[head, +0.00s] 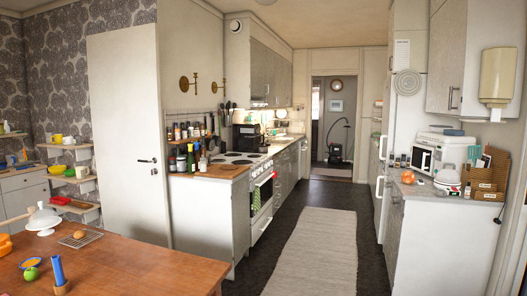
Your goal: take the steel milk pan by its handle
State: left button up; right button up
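I cannot make out a steel milk pan or its handle anywhere in the head view. The white cooker (262,222) stands in the left counter row, with dark round plates on its hob (238,158). The plates that show look bare at this distance. A green cloth hangs at its oven front. Neither of my grippers shows, so I cannot see whether they are open or hold anything.
A wooden table (130,262) with several small items fills the lower left. A pale rug (316,250) lies on the dark floor between the counters. The aisle looks clear.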

aim_at(265, 149)
jog(key=i+l+z, duration=0.1)
jog(key=i+z, duration=0.35)
jog(key=i, duration=5.75)
jog(key=i+l+u, duration=0.3)
jog(key=i, duration=0.3)
jog(key=i+l+u, duration=0.2)
jog(key=i+u, duration=0.15)
jog(key=i, duration=0.25)
jog(key=i+l+u, duration=0.3)
jog(key=i+l, duration=0.15)
jog(key=i, duration=0.05)
